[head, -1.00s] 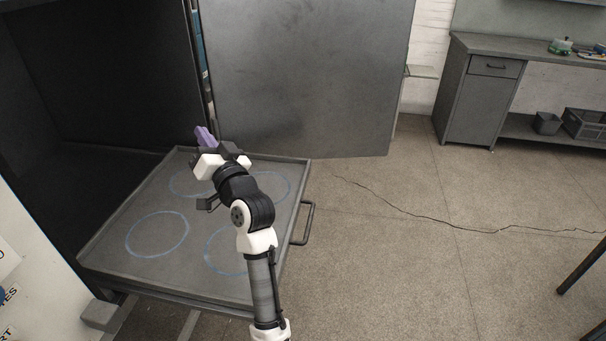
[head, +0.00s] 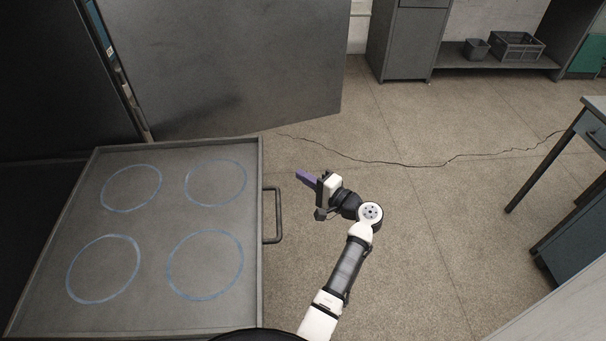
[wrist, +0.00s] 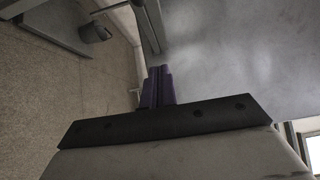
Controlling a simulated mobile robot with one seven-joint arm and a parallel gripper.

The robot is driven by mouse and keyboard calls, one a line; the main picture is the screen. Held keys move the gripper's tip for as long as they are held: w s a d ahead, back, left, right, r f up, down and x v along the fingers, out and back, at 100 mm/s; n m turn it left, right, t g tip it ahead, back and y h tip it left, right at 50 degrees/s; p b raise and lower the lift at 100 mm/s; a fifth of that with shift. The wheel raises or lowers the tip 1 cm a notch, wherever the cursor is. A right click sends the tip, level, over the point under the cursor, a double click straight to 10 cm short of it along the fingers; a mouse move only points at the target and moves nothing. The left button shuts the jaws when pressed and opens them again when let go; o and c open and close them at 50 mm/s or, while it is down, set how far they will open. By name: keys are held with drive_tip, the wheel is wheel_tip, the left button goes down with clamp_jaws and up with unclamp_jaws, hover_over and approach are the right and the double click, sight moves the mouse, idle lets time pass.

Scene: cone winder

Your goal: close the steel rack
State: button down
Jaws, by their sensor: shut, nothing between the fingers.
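The steel rack (head: 150,265) shows in the head view as a grey slide-out tray with a low rim and several blue circles on its empty floor. It stands pulled out of the dark cabinet. Its bar handle (head: 279,215) is on the right side. My gripper (head: 301,175) has purple fingers, shut and empty, and is over the floor to the right of the rack, up and to the right of the handle in the picture and apart from it. In the wrist view the shut fingers (wrist: 158,86) point toward a grey panel; the rack's handle is not visible there.
A large grey door panel (head: 220,60) stands open behind the rack. A bench (head: 410,40) with bins is at the back. A table (head: 590,120) stands at right. The floor between is clear, with a thin dark line (head: 400,163) across it.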

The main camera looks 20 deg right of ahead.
drive_tip(key=w+a+p, duration=0.3)
drive_tip(key=w+a, duration=0.3)
drive_tip(key=w, duration=0.1)
drive_tip(key=shift+a, duration=0.4)
drive_tip(key=shift+w+a, duration=0.1)
